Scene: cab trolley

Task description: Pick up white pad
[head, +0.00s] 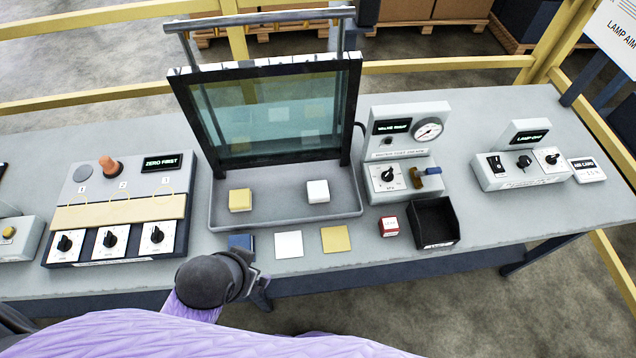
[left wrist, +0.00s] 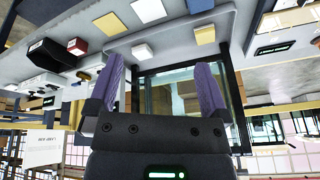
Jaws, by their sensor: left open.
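A white block-shaped pad (head: 318,191) sits in the right part of the grey tray (head: 285,222), and a yellow one (head: 240,200) sits in its left part. In the left wrist view, which is upside down, the white pad (left wrist: 142,51) lies beyond my fingers. A flat white square (head: 289,244) lies on the table in front of the tray, between a blue square (head: 241,242) and a yellow square (head: 335,239). My left gripper (head: 257,284) is at the table's front edge, short of the squares. It is open and empty in the left wrist view (left wrist: 160,66). My right gripper is not in view.
A framed glass panel (head: 268,110) stands upright over the back of the tray. A black open bin (head: 433,222) and a small red-and-white box (head: 389,227) stand to the right. Control boxes flank the tray, one with a gauge (head: 428,130).

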